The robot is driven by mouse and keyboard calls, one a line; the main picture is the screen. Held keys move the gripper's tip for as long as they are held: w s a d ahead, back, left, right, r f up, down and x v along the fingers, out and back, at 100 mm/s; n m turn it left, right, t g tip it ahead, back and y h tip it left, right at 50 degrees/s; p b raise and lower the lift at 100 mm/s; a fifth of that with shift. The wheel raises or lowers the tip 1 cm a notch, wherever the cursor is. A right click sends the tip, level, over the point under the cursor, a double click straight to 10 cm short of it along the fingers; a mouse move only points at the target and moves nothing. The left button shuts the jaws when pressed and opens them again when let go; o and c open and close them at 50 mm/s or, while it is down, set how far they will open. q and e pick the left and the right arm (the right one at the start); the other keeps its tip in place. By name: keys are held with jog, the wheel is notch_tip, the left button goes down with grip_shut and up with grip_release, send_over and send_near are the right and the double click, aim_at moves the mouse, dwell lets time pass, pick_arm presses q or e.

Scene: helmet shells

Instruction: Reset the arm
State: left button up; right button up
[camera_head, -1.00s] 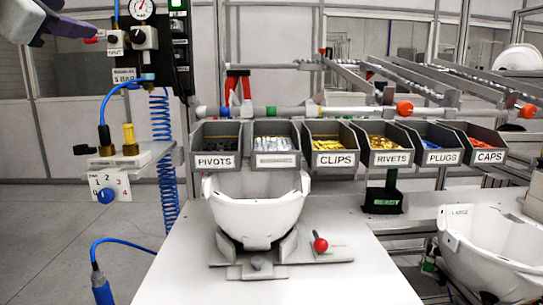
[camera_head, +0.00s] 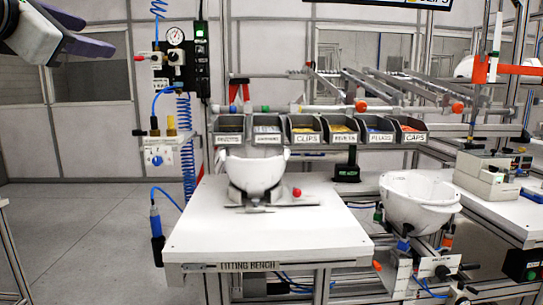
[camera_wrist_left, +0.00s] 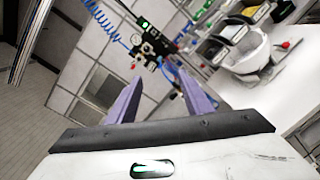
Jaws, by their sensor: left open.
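My left gripper (camera_head: 88,38) is at the upper left of the head view, raised and well away from the bench. Its two purple fingers also show in the left wrist view (camera_wrist_left: 160,92), spread apart with nothing between them. A white helmet shell (camera_head: 255,172) sits in a grey fixture (camera_head: 270,203) on the white fitting bench (camera_head: 270,240). The shell also shows at the upper right of the left wrist view (camera_wrist_left: 250,55). My right gripper is in neither view.
Bins of small parts (camera_head: 363,131) line the bench's back edge. A regulator panel with a gauge (camera_head: 177,57) and blue hoses stands left of them. A second white shell (camera_head: 420,200) is to the right of the bench. Open floor (camera_head: 80,230) lies at the left.

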pick_arm(q)
jog(key=w+d+f+m+g+h, duration=0.1)
jog(key=w+d+f+g+h, duration=0.1)
jog(key=d+f+h, duration=0.4)
jog(key=w+d+f+m+g+h, duration=0.1)
jog(key=w+d+f+g+h, duration=0.15)
jog(key=d+f, duration=0.7)
jog(key=s+d+f+n+g+h, duration=0.2)
jog(key=s+d+f+n+h, duration=0.1)
jog(key=s+d+f+h, duration=0.25)
jog(key=s+d+f+n+g+h, duration=0.2)
jog(key=d+f+n+h, duration=0.15)
jog(key=d+f, duration=0.4)
jog(key=s+a+f+n+t+y, duration=0.1)
jog(key=a+f+n+t+y, duration=0.4)
jog(key=f+n, duration=0.9)
jog(key=s+a+f+n+t+y, duration=0.1)
jog(key=a+f+n+t+y, duration=0.2)
jog(key=a+f+n+y, duration=0.75)
jog(key=s+f+n+g, duration=0.4)
jog(key=s+f+n, duration=0.2)
jog(key=s+f, duration=0.5)
jog(key=s+d+f+n+g, duration=0.1)
jog(key=s+f+n+g, duration=0.3)
jog(key=s+f+n, duration=0.3)
jog(key=s+f, duration=0.4)
jog(key=f, duration=0.5)
jog(key=shift+s+f+n, duration=0.3)
